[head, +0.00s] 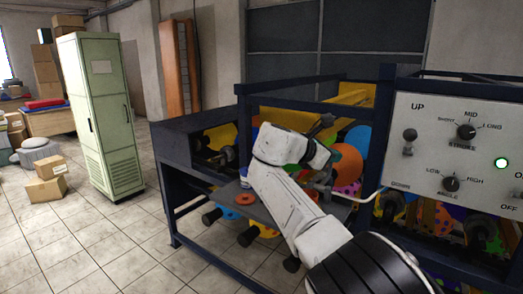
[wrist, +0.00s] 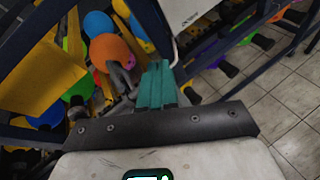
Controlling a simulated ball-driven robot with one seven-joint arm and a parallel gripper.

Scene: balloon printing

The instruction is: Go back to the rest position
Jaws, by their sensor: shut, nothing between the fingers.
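My gripper (wrist: 158,68) shows in the wrist view as two green fingers pressed together with nothing between them. Its fingers point into the dark blue machine frame, beside an orange balloon (wrist: 110,52) and a grey metal part. In the head view my white arm reaches from the bottom right up to the machine (head: 185,150) and bends over its shelf. The fingers cannot be made out clearly in the head view. An orange balloon (head: 347,165) is just right of my wrist there.
A control panel (head: 455,150) with knobs, a lever and a lit green button stands right of my arm. An orange ring (head: 244,198) lies on the shelf. A green cabinet (head: 103,115) and cardboard boxes (head: 46,188) stand left. Tiled floor before the machine is clear.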

